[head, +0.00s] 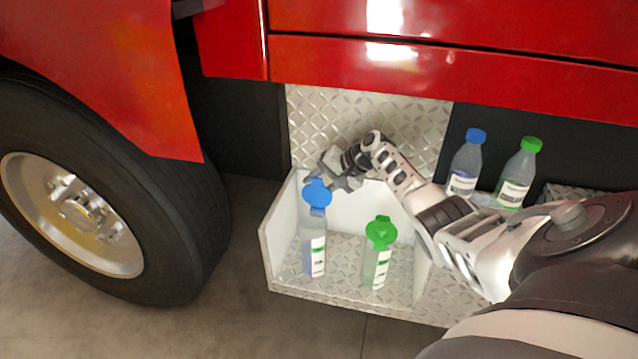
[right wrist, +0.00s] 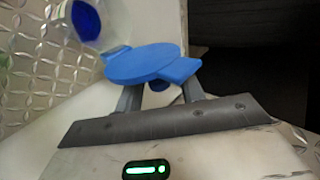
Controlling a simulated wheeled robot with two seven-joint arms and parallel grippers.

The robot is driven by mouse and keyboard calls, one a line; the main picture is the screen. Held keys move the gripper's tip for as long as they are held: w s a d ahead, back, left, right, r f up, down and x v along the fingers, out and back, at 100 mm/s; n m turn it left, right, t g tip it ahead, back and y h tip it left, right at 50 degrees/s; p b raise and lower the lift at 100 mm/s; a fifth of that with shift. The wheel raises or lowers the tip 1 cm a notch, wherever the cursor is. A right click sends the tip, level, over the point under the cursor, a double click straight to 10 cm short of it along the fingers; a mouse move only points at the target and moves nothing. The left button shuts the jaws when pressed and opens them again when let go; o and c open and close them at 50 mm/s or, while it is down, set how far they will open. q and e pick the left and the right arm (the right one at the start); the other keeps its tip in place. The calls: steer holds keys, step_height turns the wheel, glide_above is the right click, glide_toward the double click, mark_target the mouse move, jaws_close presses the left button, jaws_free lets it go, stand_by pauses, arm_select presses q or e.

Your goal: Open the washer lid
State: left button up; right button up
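A bottle (head: 314,248) with a blue lid (head: 317,193) stands at the left of the tray; its label is too small to read. The lid looks swung up, away from the bottle's mouth. My right gripper (head: 340,182) is just behind the lid. In the right wrist view the blue lid (right wrist: 140,63) lies in front of the fingers, with its tab over them. The fingers are apart, and whether they touch the lid is unclear. The bottle's dark blue mouth (right wrist: 86,19) shows at upper left. My left gripper is out of view.
A bottle with a green lid (head: 381,232) stands right of the blue one in the metal tray (head: 345,296). Two capped bottles, blue (head: 466,165) and green (head: 518,175), stand on the right. The red truck body (head: 450,65) hangs above; a wheel (head: 80,210) is at left.

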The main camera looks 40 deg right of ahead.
steer(key=p+v, duration=0.2)
steer(key=v, duration=1.4)
steer(key=shift+s+a+f, duration=0.1)
steer(key=shift+f, duration=0.05)
steer(key=s+a+f+n+g+h, duration=0.1)
steer(key=s+a+f+n+g, duration=0.25)
steer(key=s+a+f, duration=0.4)
steer(key=s+a+f+n+g+h, duration=0.15)
steer(key=s+a+f+n, duration=0.3)
steer(key=a+f, duration=0.55)
steer(key=s+a+r+n+h, duration=0.1)
steer(key=s+a+r+n, duration=0.15)
steer(key=a, duration=0.25)
steer(key=s+a+r+n+t, duration=0.1)
steer(key=s+a+r, duration=0.25)
steer(key=a, duration=0.25)
steer(key=s+a+r+n+h, duration=0.1)
steer(key=s+a+r+n, duration=0.1)
steer(key=s+a, duration=0.25)
steer(key=w+a+f+t+y, duration=0.3)
steer(key=w+a+f+t, duration=0.2)
steer(key=w+a+t, duration=0.1)
steer(key=shift+w+f+t, duration=0.2)
steer(key=shift+f+t, duration=0.1)
steer(key=shift+t, duration=0.1)
